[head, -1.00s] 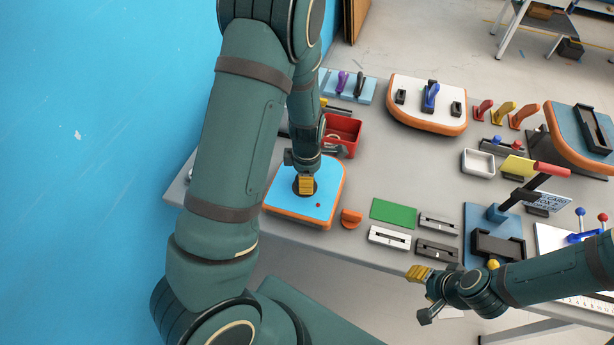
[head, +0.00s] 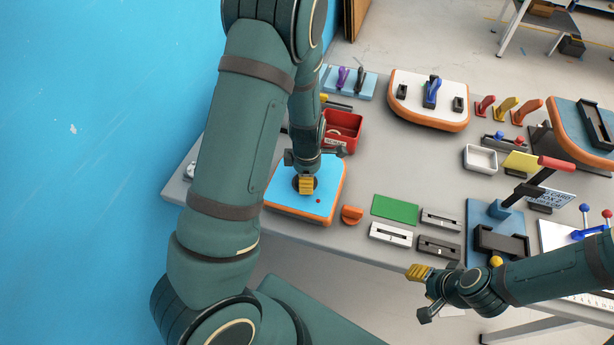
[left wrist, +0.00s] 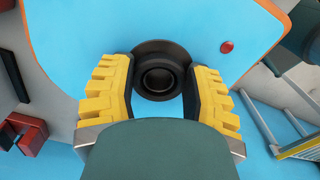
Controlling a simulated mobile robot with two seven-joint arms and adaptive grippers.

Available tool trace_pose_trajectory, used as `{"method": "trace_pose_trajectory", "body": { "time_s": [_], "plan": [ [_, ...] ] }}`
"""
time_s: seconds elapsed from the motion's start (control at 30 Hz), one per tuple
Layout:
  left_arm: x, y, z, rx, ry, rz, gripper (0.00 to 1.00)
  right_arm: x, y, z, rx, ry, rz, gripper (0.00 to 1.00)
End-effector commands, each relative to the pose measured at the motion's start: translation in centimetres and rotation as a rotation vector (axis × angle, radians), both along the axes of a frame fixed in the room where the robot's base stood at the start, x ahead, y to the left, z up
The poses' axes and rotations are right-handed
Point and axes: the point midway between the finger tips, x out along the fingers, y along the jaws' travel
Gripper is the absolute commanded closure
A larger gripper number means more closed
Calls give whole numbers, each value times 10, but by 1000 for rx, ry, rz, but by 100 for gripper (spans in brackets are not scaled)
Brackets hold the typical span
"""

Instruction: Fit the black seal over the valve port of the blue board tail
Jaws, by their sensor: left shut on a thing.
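The blue board tail (head: 280,197), blue-topped with an orange edge, lies flat at the table's near left. My left gripper (head: 306,186) points down over it; its yellow fingers also show in the left wrist view (left wrist: 160,88). It is shut on the black seal (left wrist: 158,77), a round dark ring between the fingers. A wider dark round part shows around the ring on the board, at the valve port (head: 296,184). Whether the seal touches or is seated on the port I cannot tell. My right gripper (head: 418,272) hangs off the table's front edge; its finger gap is unclear.
A red bin (head: 342,128) stands just behind the board tail. An orange piece (head: 352,214), a green mat (head: 396,207) and slotted blocks (head: 391,234) lie to its right. A white-topped board (head: 412,88) is farther back. The table middle is mostly clear.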

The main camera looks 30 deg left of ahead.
Motion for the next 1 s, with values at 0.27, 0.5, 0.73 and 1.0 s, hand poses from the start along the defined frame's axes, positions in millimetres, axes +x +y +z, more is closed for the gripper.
{"method": "trace_pose_trajectory", "body": {
  "time_s": [0.27,0.5,0.73,1.0],
  "plan": [
    [0,0,-3,0,0,0,17,0,0,-2,0,0,0,53],
    [0,0,-2,0,0,1,17,0,0,-2,0,0,0,53],
    [1,-1,18,0,-4,-1,17,0,0,-2,0,0,0,53],
    [1,-1,74,-2,-8,-1,17,0,0,-2,0,0,0,53]
  ]
}}
